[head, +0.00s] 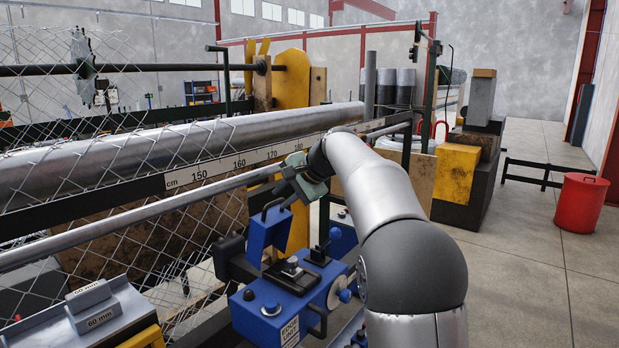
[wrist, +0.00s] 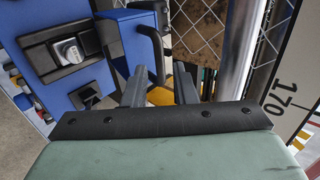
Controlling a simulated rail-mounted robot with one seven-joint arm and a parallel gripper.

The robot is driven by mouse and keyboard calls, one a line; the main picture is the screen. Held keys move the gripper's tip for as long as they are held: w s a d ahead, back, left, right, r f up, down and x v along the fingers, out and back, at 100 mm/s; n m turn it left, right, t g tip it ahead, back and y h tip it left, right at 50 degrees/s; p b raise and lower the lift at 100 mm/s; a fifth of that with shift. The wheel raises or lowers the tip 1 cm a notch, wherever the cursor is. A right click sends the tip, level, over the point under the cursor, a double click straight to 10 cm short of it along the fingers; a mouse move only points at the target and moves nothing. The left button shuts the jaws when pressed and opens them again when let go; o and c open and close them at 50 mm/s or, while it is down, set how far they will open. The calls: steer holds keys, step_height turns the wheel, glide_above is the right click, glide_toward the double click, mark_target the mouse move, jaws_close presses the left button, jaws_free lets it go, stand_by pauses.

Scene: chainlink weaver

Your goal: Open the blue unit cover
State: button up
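The blue unit (head: 290,295) stands at the lower middle of the head view. Its blue cover (head: 266,236) stands raised, roughly upright, above the unit's left part, with a black handle (head: 271,208) at its top. The wrist view shows the cover (wrist: 127,33) edge-on, with its black bar handle (wrist: 156,48) running down toward my fingers. My gripper (head: 291,191) is beside the cover's upper end. In the wrist view its two fingers (wrist: 161,88) are apart. The handle's lower end shows between them; I cannot tell whether either finger touches it.
A black housing with a grey part (wrist: 68,50) lies beside the cover. Chain-link mesh (head: 130,220) and a ruler rail (head: 215,167) run close on the left. A 60 mm block (head: 100,305) is at lower left. Free floor (head: 520,250) and a red bin (head: 581,205) are at right.

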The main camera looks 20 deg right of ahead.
steer(key=b+v, duration=0.1)
steer(key=v, duration=1.2)
steer(key=s+a+f+n+g+h, duration=0.2)
steer(key=s+f+n, duration=0.1)
steer(key=s+f, duration=0.9)
steer(key=s+a+f+n+g+h+b, duration=0.1)
steer(key=s+f+n, duration=0.3)
steer(key=s+f, duration=0.7)
steer(key=s+a+f+n+g+h+b, duration=0.1)
steer(key=s+a+f+n+g+h, duration=0.1)
steer(key=s+f, duration=1)
steer(key=shift+s+a+f+n+g+h, duration=0.3)
steer(key=shift+s+n+g+h, duration=0.2)
steer(key=shift+s+n+g, duration=0.25)
